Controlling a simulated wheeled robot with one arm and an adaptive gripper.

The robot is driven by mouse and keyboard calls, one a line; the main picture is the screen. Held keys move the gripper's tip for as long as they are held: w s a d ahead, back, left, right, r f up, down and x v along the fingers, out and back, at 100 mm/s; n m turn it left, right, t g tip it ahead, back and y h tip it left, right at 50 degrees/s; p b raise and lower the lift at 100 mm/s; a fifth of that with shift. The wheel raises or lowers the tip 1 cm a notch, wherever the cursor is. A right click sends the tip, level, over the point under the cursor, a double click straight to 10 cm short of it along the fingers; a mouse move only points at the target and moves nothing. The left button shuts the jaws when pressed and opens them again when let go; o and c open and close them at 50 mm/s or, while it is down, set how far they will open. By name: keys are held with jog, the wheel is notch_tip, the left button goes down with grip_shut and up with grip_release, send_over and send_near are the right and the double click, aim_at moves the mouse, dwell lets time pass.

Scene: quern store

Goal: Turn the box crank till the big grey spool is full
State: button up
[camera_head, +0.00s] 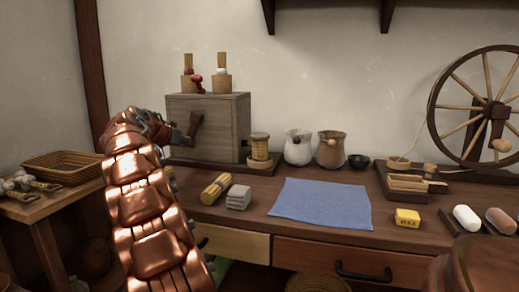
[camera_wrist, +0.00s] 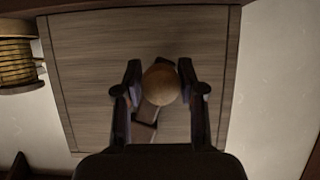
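The grey wooden box (camera_head: 222,125) stands at the back left of the bench. Its dark crank (camera_head: 194,128) is on the front face, with a round wooden knob (camera_wrist: 161,86) in the wrist view. My gripper (camera_head: 176,136) is at the crank; in the wrist view its fingers (camera_wrist: 160,82) sit on either side of the knob and appear to touch it. A large spool (camera_head: 260,147) with tan windings stands upright just right of the box; part of it shows in the wrist view (camera_wrist: 16,64). It looks tan rather than grey, and how full it is cannot be told.
Two jugs (camera_head: 331,150) stand right of the spool. A yellow bundle (camera_head: 215,189), grey stack (camera_head: 238,197) and blue cloth (camera_head: 322,202) lie in front. A spinning wheel (camera_head: 485,105) stands right.

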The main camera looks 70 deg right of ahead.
jog(key=o, duration=0.4)
jog(key=shift+s, duration=0.1)
jog(key=v, duration=0.7)
jog(key=shift+b, duration=0.3)
dwell(0.6)
